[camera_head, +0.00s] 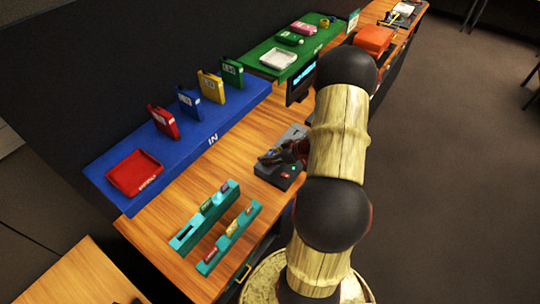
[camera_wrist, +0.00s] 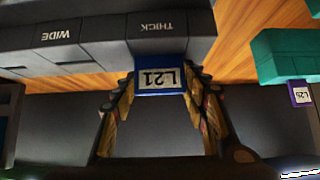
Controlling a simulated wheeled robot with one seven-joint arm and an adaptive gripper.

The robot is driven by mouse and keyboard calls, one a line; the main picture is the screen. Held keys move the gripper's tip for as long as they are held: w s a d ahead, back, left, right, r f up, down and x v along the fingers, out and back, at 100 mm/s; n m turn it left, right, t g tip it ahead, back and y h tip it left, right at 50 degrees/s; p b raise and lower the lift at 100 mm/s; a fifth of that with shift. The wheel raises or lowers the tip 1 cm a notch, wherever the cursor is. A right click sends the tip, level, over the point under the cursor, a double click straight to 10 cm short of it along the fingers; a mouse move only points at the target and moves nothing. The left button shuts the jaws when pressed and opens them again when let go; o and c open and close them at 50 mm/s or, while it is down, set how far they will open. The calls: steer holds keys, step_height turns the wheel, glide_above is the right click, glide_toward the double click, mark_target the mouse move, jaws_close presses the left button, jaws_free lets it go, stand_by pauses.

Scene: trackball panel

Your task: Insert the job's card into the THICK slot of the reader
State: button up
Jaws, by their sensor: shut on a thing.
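The job's card (camera_wrist: 172,72) is blue with a white label reading L21, upside down in the wrist view. My gripper (camera_wrist: 160,92) is shut on it, one finger on each side. The dark reader (camera_wrist: 100,40) has THICK and WIDE marked on it. The card sits right at the reader's face in line with the THICK mark; I cannot tell how much of it, if any, is inside the slot. In the head view the reader (camera_head: 276,177) is on the wooden desk with a small green light, and my gripper (camera_head: 283,154) is at it. My arm hides the card there.
Two teal racks (camera_head: 187,239) with several small cards stand at the front left. A blue IN shelf (camera_head: 212,122) holds a red tray (camera_head: 133,173) and several coloured holders. A green shelf (camera_head: 260,56) with a white tray is behind. A dark screen (camera_head: 300,84) stands beyond the reader.

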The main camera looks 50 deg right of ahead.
steer(key=shift+f, duration=0.2)
steer(key=o, duration=1.2)
steer(key=shift+o, duration=0.2)
steer(key=v, duration=1.2)
